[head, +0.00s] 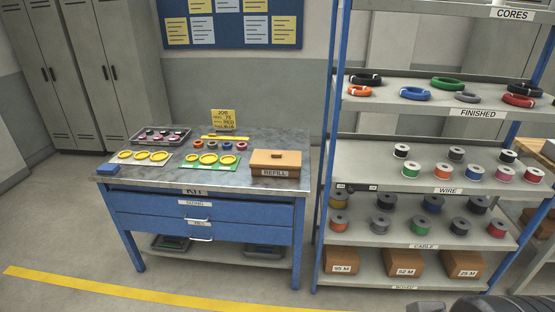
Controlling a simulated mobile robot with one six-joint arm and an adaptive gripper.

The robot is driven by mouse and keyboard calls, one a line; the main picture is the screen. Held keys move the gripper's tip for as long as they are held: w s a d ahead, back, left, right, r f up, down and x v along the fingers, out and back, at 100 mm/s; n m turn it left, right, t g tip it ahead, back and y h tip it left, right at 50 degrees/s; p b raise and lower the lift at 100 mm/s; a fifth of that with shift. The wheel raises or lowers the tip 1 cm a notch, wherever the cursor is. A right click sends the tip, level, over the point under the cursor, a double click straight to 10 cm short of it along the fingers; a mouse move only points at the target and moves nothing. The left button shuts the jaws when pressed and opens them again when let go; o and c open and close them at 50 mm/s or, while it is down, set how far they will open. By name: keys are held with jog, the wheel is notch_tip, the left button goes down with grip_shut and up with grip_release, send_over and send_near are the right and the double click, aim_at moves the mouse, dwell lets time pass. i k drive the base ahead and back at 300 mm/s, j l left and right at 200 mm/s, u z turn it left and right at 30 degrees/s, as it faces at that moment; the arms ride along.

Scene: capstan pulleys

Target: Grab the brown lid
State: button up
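The brown lid (283,156) tops a brown box labelled REFILL (262,172) at the right end of the grey workbench top. It has a small darker handle at its middle. The lid appears to sit flat on the box, and nothing covers it. My gripper is not in view. A dark rounded shape at the lower right edge may be part of my arm, but I cannot tell.
The blue workbench (130,199) also bears green and white boards with yellow rings, several small spools, a tray (140,139) and a yellow JOB card (223,119). A blue-posted shelf rack (318,200) with spools stands close to its right. The floor in front is clear.

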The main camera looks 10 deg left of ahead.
aim_at(265, 158)
jog(key=i+j+u, duration=0.2)
jog(key=i, duration=0.7)
jog(key=i+j+u, duration=0.15)
jog(key=i+j, duration=0.15)
jog(key=i, duration=0.6)
jog(key=i+j+u, duration=0.2)
jog(key=i, duration=0.7)
jog(key=k+l, duration=0.05)
jog(key=l, duration=0.05)
